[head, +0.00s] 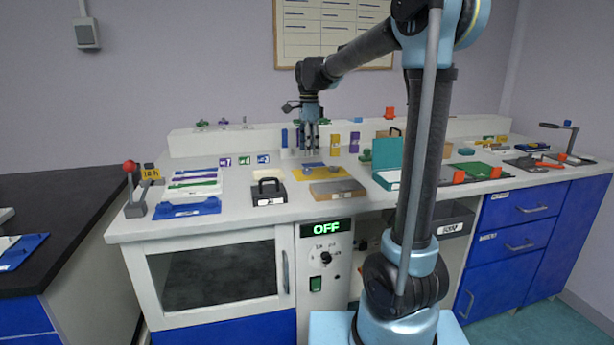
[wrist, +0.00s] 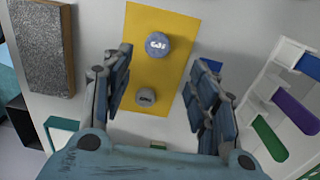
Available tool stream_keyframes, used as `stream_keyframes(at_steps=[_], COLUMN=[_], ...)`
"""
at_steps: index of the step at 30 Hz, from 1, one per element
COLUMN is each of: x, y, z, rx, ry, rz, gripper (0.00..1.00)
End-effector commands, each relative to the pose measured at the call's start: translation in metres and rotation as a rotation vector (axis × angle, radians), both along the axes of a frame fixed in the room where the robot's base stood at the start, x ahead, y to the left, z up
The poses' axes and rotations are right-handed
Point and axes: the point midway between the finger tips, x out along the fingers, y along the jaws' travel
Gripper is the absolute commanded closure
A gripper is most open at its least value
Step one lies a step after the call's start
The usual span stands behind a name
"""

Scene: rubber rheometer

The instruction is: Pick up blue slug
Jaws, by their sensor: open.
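The yellow mat (wrist: 138,25) lies under my gripper (wrist: 161,98). A smaller-looking grey slug (wrist: 145,97) also rests on the mat. My gripper is open and empty, its fingers on either side of the mat in the wrist view. The blue-grey slug shows beyond the fingertips, with no contact visible. In the head view my gripper (head: 311,151) hangs pointing down above the yellow mat (head: 335,173); the slugs are too small there to tell apart surely.
A grey-topped block (head: 337,189) lies in front of the mat. A black-handled box (head: 268,191) and a white tray with coloured strips (head: 196,182) stand left. A teal open case (head: 386,155) is at right. Blue and yellow upright pieces stand behind my gripper.

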Motion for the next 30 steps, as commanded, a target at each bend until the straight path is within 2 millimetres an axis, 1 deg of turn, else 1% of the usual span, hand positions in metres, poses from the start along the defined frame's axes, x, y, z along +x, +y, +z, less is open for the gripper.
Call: stream_keyframes(at_steps=[1,3,11,18,21,24,30], x=[0.0,0.0,-0.001,-0.005,-0.005,-0.005,-0.005], y=[0.0,0.0,0.0,0.002,0.002,0.002,0.002], z=[-0.008,-0.015,-0.029,-0.06,-0.07,-0.075,-0.076], rx=[0.0,0.0,0.0,0.0,0.0,0.0,0.0], ry=[0.0,0.0,0.0,0.0,0.0,0.0,0.0], rz=[0.0,0.0,0.0,0.0,0.0,0.0,0.0], gripper=[0.46,0.46,0.46,0.46,0.46,0.46,0.46])
